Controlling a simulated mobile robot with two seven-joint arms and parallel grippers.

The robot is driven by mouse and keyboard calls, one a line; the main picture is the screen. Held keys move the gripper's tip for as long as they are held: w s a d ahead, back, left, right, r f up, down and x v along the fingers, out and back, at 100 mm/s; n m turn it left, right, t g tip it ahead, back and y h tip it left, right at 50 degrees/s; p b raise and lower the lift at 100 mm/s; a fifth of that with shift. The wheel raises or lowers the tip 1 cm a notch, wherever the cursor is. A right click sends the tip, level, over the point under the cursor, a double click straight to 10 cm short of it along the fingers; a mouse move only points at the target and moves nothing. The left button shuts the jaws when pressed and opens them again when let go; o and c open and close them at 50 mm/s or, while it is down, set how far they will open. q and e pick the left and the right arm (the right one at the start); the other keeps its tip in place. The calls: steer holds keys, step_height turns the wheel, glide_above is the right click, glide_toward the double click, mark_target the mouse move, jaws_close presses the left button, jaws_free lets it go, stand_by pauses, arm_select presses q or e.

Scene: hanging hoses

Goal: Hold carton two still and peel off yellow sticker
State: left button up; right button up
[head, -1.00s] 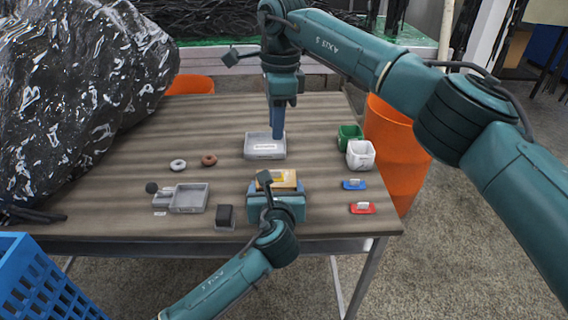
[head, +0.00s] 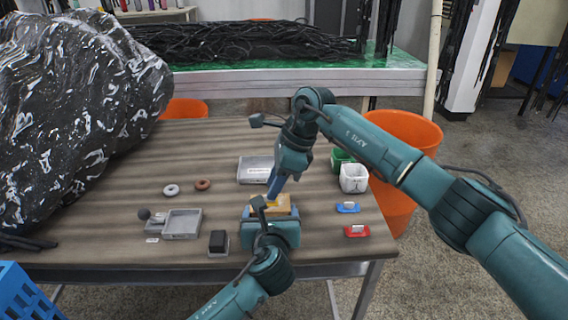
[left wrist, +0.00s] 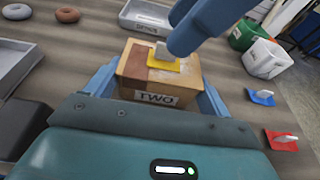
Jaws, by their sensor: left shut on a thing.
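Carton two (left wrist: 128,88) is a small brown box with a "TWO" label on its near side. It stands on the table between the blue fingers of my left gripper (head: 270,212), which is shut on it. The yellow sticker (left wrist: 163,65), with a pale raised tab (left wrist: 165,52), lies on the carton's top beside a darker brown strip. My right gripper (head: 273,190) points down at a tilt, its tip just above or at the sticker's tab. Its fingers overlap in both views, so I cannot tell their gap or whether they touch the tab.
A grey labelled tray (head: 254,170) lies behind the carton. Green (head: 340,157) and white (head: 354,178) bins stand to the right, with blue (head: 348,208) and red (head: 357,231) tabbed pieces nearer. Two rings, a grey tray (head: 182,224) and a black block (head: 218,241) lie left.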

steer(key=shift+x, duration=1.25)
steer(key=shift+c, duration=0.3)
jaws_close()
